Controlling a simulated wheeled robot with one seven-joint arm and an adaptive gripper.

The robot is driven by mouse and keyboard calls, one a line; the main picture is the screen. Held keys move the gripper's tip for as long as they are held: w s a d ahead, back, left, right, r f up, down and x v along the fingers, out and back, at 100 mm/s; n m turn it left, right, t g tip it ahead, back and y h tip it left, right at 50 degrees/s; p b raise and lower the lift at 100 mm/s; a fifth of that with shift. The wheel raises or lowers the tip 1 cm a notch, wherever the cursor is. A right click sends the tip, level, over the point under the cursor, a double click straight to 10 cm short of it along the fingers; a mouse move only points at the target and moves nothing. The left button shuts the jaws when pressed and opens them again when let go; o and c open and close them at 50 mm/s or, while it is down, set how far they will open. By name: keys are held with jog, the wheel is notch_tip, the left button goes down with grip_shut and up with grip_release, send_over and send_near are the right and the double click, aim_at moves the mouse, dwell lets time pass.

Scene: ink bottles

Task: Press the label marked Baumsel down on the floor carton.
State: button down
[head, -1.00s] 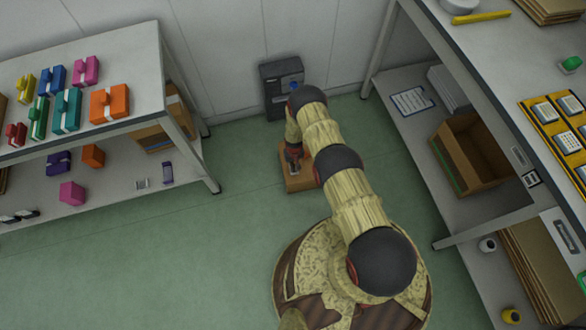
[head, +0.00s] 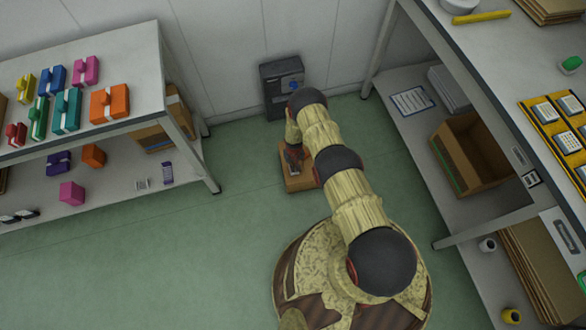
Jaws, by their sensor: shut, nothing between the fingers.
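The floor carton (head: 297,182) is a small brown box on the green floor, in the middle of the head view, between the shelf and the workbench. My gripper (head: 292,168) is shut and empty. It points down at the carton's top, near its left side. My arm covers the carton's right part. I cannot tell whether the fingertips touch the carton. A small pale patch shows at the fingertips, but no label marked Baumsel can be read, as it is too small or hidden.
A black-grey machine (head: 282,88) stands against the wall behind the carton. A shelf (head: 140,55) with colored ink boxes is at the left. A workbench (head: 480,70) with an open cardboard box (head: 470,155) on its lower shelf is at the right. Green floor left of the carton is clear.

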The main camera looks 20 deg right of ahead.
jog(key=shift+f, duration=0.7)
dwell(0.7)
jog(key=shift+r+p, duration=2)
jog(key=shift+r, duration=1.55)
